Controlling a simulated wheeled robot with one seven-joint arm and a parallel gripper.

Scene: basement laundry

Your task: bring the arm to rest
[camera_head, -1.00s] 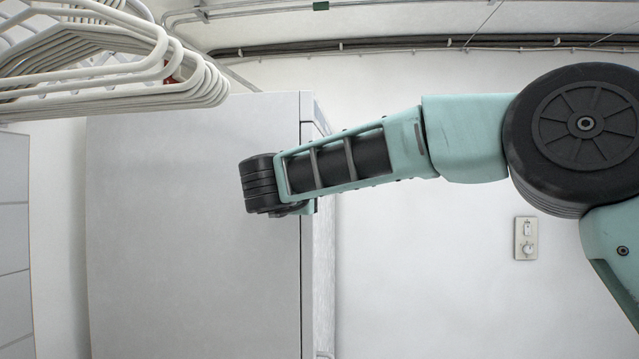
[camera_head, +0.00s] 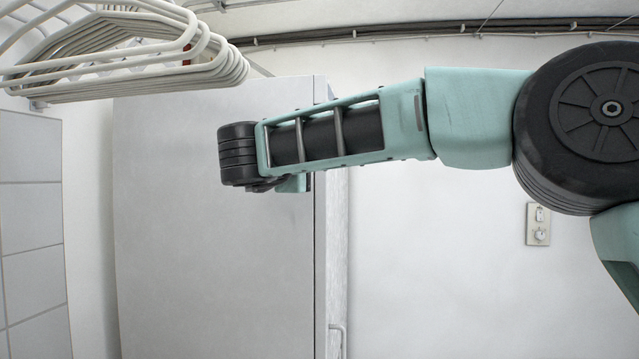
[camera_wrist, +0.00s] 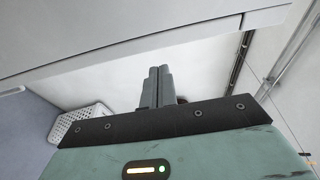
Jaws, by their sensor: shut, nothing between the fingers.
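My arm, in teal and black, reaches in from the right of the head view and spans the upper middle of the picture. Its far end, with a ribbed black joint, shows in front of the grey cabinet. My gripper (camera_wrist: 156,88) shows in the wrist view with its two grey fingers side by side and shut, holding nothing. In the head view the fingers cannot be made out.
White hangers (camera_head: 130,55) hang at the upper left of the head view. A tall grey cabinet (camera_head: 200,260) stands behind the arm. A white basket (camera_wrist: 75,122) shows in the wrist view.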

